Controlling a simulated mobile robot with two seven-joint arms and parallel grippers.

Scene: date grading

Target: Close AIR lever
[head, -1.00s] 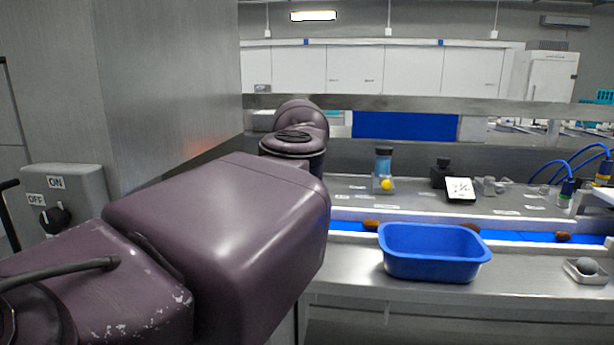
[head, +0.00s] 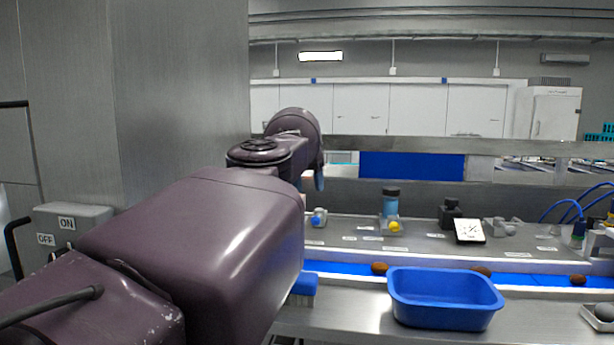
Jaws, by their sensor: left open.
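My left arm reaches forward from the lower left. Its gripper (head: 316,181) is at the far end, mostly hidden behind the wrist; a bluish fingertip hangs over the back of the bench, and it is open. Below it a small fitting with a blue knob (head: 318,217) stands on the steel panel. To its right a fitting with a yellow knob (head: 394,226) stands before a blue-capped cylinder (head: 390,200). The small labels are too small to read, so I cannot tell which fitting is the AIR lever. My right gripper is not in view.
A blue tub (head: 445,315) stands in front of the blue conveyor (head: 345,268), which carries several brown dates. A dark device with a white card (head: 469,231) stands on the panel. A grey ON/OFF switch box (head: 75,225) is at left, beside a large steel column (head: 180,100).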

